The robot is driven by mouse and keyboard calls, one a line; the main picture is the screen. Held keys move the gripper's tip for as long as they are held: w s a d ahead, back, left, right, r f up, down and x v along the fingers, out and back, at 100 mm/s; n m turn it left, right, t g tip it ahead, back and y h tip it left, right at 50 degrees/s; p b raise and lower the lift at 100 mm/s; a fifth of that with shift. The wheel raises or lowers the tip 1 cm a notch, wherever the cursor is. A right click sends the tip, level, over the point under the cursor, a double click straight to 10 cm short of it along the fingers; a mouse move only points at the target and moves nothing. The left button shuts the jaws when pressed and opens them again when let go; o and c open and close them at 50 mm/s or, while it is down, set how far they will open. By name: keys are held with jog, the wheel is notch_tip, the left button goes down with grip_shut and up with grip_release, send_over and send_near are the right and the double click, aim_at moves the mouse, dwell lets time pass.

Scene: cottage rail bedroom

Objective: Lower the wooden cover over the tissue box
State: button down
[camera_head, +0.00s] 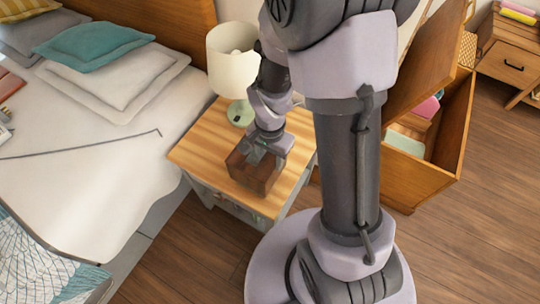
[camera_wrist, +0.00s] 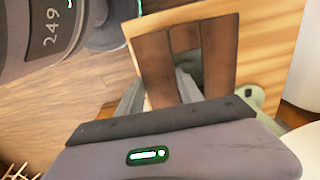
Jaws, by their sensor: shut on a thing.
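The wooden cover (camera_head: 257,173) is a dark brown box on the nightstand's striped top, near the front edge. In the wrist view, the cover (camera_wrist: 220,58) shows brown planks with an opening between them. My gripper (camera_head: 266,150) is above the cover and shut on it. In the wrist view, one finger of my gripper (camera_wrist: 160,92) is at the cover's left side and the other is in the opening. A grey-green patch shows through the opening; I cannot tell whether it is the tissue box. No tissue box shows clearly. I cannot tell whether the cover touches the nightstand.
The nightstand (camera_head: 196,150) also holds a lamp (camera_head: 232,60) with a green base, behind the cover. A bed (camera_head: 95,185) stands close on the left. An open wooden chest (camera_head: 455,125) with coloured things inside is at the right. Floor shows in front.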

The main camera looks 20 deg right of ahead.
jog(key=shift+f, duration=0.3)
dwell(0.4)
jog(key=shift+f, duration=1.05)
jog(key=c, duration=0.7)
grip_release()
jog(key=shift+r, duration=0.1)
notch_tip(320, 180, up, 17)
jog(key=p, duration=0.8)
jog(key=shift+r+p, duration=0.15)
jog(key=shift+p, duration=0.15)
